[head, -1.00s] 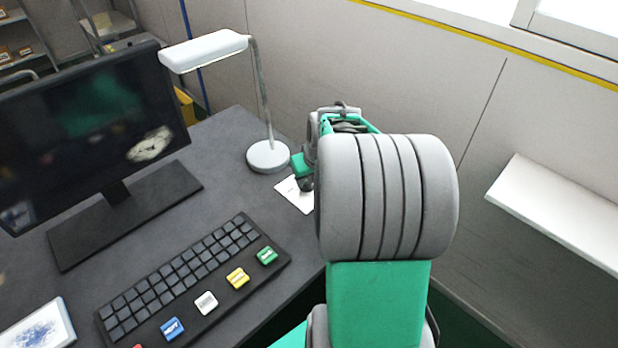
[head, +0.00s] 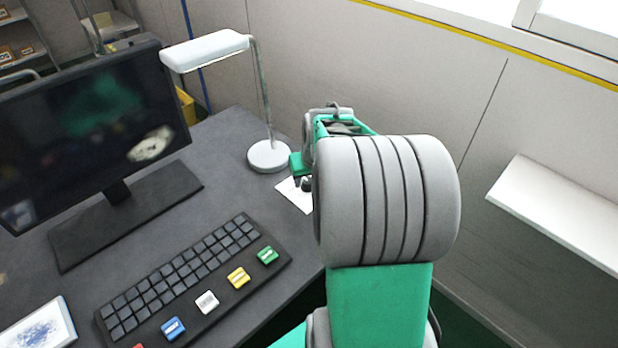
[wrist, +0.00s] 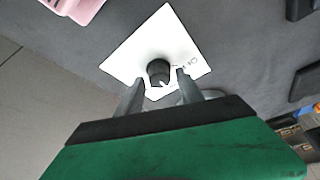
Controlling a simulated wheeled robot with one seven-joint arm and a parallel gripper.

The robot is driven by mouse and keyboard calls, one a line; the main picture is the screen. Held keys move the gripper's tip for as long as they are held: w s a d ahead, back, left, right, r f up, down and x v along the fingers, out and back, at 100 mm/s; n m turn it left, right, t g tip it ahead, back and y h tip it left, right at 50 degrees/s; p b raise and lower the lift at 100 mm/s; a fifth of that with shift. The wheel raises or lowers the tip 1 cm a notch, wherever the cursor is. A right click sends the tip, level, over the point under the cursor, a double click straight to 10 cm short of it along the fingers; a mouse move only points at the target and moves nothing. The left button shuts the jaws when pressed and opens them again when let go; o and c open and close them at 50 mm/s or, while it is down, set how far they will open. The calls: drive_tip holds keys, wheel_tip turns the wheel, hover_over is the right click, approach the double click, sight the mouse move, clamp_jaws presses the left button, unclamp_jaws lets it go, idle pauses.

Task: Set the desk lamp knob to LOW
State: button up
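The lamp knob (wrist: 158,71) is a small dark round knob on a white square plate (wrist: 132,58). A light mark shows at its lower edge in the wrist view. Small print lies to its right, too small to read surely. My gripper (wrist: 160,77) is open, with one finger on each side of the knob; I cannot tell whether either touches it. In the head view the plate (head: 290,192) shows on the desk beside the lamp, and my arm hides most of my gripper and the knob. The desk lamp (head: 268,156) has a white round base, thin stem and white bar head.
A dark keyboard (head: 180,280) with several coloured keys lies at the desk's front. A monitor (head: 90,120) stands at the left. A pink object (wrist: 75,8) lies near the plate. The pale wall (head: 420,80) is behind, with a white ledge (head: 560,215) at the right.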

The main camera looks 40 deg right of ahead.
drive_tip(key=shift+o, duration=0.4)
drive_tip(key=d+v, duration=0.1)
drive_tip(key=v, duration=0.6)
drive_tip(key=shift+a+r+p, duration=0.35)
drive_tip(key=shift+a+p, duration=0.05)
drive_tip(key=shift+a, duration=0.15)
drive_tip(key=shift+s, duration=0.15)
